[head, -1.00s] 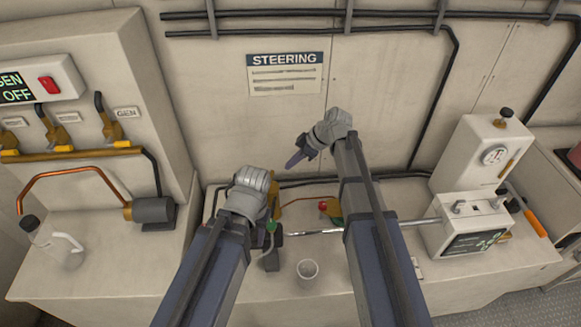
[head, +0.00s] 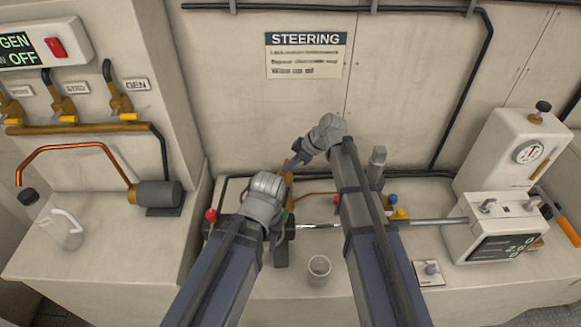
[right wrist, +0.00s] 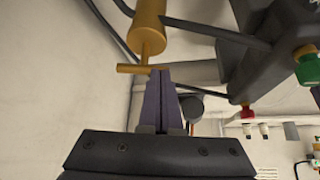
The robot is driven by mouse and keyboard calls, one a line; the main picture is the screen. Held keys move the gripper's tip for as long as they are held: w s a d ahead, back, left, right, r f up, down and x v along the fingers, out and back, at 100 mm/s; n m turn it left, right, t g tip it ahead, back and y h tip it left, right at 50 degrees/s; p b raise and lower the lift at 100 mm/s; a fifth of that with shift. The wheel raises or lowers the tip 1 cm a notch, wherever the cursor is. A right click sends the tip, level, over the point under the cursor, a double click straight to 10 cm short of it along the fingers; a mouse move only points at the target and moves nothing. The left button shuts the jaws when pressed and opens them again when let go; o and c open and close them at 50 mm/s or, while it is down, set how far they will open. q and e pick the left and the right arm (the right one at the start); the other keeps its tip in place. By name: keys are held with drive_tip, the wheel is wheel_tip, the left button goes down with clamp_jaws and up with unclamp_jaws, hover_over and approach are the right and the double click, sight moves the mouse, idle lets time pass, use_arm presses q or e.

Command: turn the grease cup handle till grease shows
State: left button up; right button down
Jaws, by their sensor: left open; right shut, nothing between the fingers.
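The brass-yellow grease cup (right wrist: 149,28) hangs at the top of the right wrist view, with a thin crossbar handle (right wrist: 134,68) at its end. My right gripper (right wrist: 163,74) is shut and empty. Its purple tips are at the right end of the crossbar; whether they touch it I cannot tell. In the head view the right gripper (head: 292,164) points down-left at the cup (head: 289,186), which is mostly hidden. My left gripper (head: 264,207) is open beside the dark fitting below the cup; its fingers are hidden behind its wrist. I see no grease.
A clear cup (head: 319,269) stands on the bench between my arms. A steel rod (head: 437,221) runs right to a white display box (head: 507,226). A red knob (head: 211,215) is left of my left gripper. A clear jug (head: 63,232) stands far left.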

drive_tip(key=shift+s+a+m+t+h, duration=0.15)
drive_tip(key=shift+m+t, duration=0.1)
drive_tip(key=shift+m, duration=0.25)
drive_tip(key=shift+a+m+t+h, duration=0.15)
drive_tip(key=shift+m+t, duration=0.1)
drive_tip(key=shift+m, duration=0.25)
drive_tip(key=m+t, duration=0.1)
drive_tip(key=m, duration=0.1)
drive_tip(key=a+m+t+h, duration=0.1)
drive_tip(key=m, duration=0.1)
drive_tip(key=shift+s+a+h, duration=0.1)
drive_tip(key=shift+s+h, duration=0.05)
drive_tip(key=shift+h, duration=0.15)
drive_tip(key=m, duration=0.2)
drive_tip(key=a+m+t+h, duration=0.1)
drive_tip(key=shift+w+m+h, duration=0.2)
drive_tip(key=shift+m+h, duration=0.1)
drive_tip(key=shift+m, duration=0.1)
drive_tip(key=shift+w+a+m+t+h, duration=0.15)
drive_tip(key=shift+m+h, duration=0.15)
drive_tip(key=shift+m, duration=0.25)
drive_tip(key=shift+w+a+m+t+h, duration=0.15)
drive_tip(key=shift+m+h, duration=0.15)
drive_tip(key=shift+m, duration=0.25)
drive_tip(key=shift+w+a, duration=0.15)
